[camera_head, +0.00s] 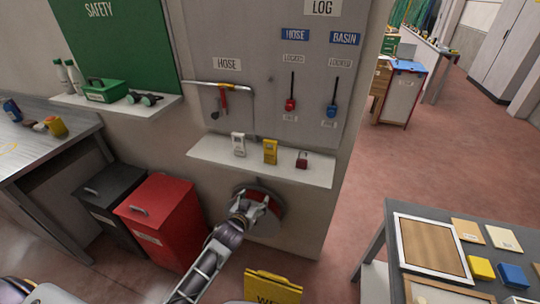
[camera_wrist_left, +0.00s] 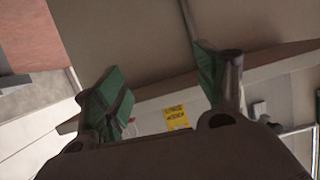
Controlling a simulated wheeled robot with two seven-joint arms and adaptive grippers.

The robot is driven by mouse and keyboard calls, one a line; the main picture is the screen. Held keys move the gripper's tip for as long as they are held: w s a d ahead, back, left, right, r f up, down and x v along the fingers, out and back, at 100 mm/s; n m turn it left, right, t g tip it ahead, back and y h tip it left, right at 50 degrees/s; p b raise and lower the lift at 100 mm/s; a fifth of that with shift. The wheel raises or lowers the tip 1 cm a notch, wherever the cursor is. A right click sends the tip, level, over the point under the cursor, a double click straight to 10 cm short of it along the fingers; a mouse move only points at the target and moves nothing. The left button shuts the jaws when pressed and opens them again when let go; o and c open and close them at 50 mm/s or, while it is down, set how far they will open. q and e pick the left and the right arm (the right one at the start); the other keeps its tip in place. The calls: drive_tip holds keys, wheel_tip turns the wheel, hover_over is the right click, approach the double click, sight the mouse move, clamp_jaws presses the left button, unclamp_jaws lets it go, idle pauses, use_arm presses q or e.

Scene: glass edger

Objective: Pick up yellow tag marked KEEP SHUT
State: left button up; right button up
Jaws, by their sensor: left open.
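The yellow tag (camera_head: 270,151) stands on a pale wall shelf, between a white tag (camera_head: 238,144) and a red padlock-like item (camera_head: 302,159). It also shows in the left wrist view (camera_wrist_left: 176,117), with dark lettering too small to read, between and beyond the fingers. My left gripper (camera_head: 250,205) is below the shelf, apart from the tag. In the left wrist view its green-tipped fingers (camera_wrist_left: 160,85) are spread, with nothing between them. My right gripper is not in view.
The pale shelf (camera_head: 215,153) juts out above my left gripper. A round grey-and-red fixture (camera_head: 268,222) is behind the gripper. A red bin (camera_head: 158,222) and a black bin (camera_head: 105,198) stand at left. A table with boards (camera_head: 455,212) is at right.

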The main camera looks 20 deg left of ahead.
sight(269, 143)
use_arm(q)
wheel_tip(269, 143, up, 17)
drive_tip(key=w+d+t+h, duration=0.1)
drive_tip(key=w+t, duration=0.1)
drive_tip(key=t, duration=0.2)
drive_tip(key=shift+d+f, duration=0.15)
drive_tip(key=shift+f, duration=0.05)
drive_tip(key=shift+w, duration=0.15)
drive_tip(key=shift+w+d+p, duration=0.15)
drive_tip(key=shift+w+p, duration=0.15)
drive_tip(key=shift+w, duration=1.85)
drive_tip(key=shift+w+d+p, duration=0.1)
drive_tip(key=shift+w+p, duration=0.15)
drive_tip(key=shift+w, duration=1.85)
drive_tip(key=shift+w, duration=0.15)
drive_tip(key=shift+w+p, duration=0.45)
drive_tip(key=shift+w, duration=2)
drive_tip(key=shift+c, duration=0.2)
